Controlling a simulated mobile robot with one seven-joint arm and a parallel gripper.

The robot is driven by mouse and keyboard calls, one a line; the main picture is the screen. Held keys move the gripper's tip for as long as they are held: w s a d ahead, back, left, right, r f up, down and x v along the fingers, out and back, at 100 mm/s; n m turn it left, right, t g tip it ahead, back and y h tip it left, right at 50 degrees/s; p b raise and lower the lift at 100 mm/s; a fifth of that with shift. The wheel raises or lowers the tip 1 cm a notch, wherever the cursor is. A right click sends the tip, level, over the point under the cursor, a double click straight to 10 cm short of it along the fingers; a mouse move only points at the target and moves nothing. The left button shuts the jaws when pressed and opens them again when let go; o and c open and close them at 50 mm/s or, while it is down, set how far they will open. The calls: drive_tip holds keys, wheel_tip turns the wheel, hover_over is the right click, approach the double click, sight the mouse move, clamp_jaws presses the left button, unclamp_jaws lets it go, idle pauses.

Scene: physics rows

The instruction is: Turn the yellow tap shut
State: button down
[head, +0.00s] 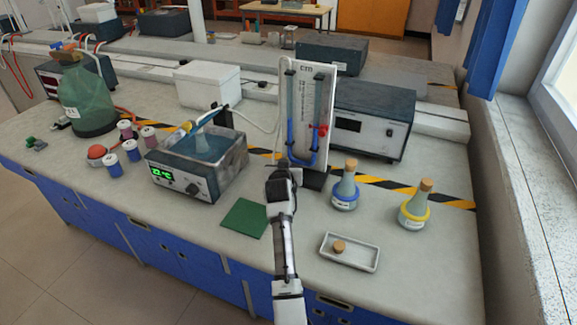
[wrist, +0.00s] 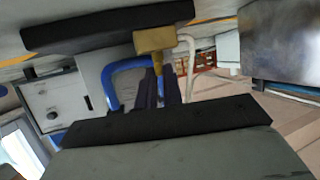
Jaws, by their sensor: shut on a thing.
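The manometer board (head: 318,85), a white upright panel with a blue-filled U-tube, stands mid-bench on a dark foot. My gripper (head: 281,172) is in front of its lower left side and hides what is behind it in the head view. A red tap (head: 322,130) is on the board's right side.
The water bath (head: 200,165) with a green display stands left of my arm. A green mat (head: 245,218) lies beside my arm. Two stoppered flasks (head: 345,190) and a white tray (head: 350,252) are on the right. A grey instrument (head: 370,118) is behind the board.

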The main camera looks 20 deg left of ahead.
drive_tip(key=m+h+b, duration=0.1)
drive_tip(key=a+m+h+b, duration=0.1)
drive_tip(key=shift+f+t+h, duration=0.2)
drive_tip(key=shift+t+h, duration=0.1)
drive_tip(key=shift+r+m+h+b, duration=0.1)
drive_tip(key=shift+m+h+b, duration=0.6)
drive_tip(key=shift+b, duration=0.25)
drive_tip(key=shift+r+h, duration=0.1)
drive_tip(key=shift+h, duration=0.2)
drive_tip(key=c, duration=1.5)
unclamp_jaws()
drive_tip(key=shift+c, duration=0.2)
drive_tip(key=shift+s, duration=0.1)
drive_tip(key=b+v, duration=0.3)
drive_tip(key=v, duration=1)
drive_tip(key=shift+s+r+b, duration=0.25)
drive_tip(key=shift+s+b, duration=0.05)
drive_tip(key=shift+b, duration=0.05)
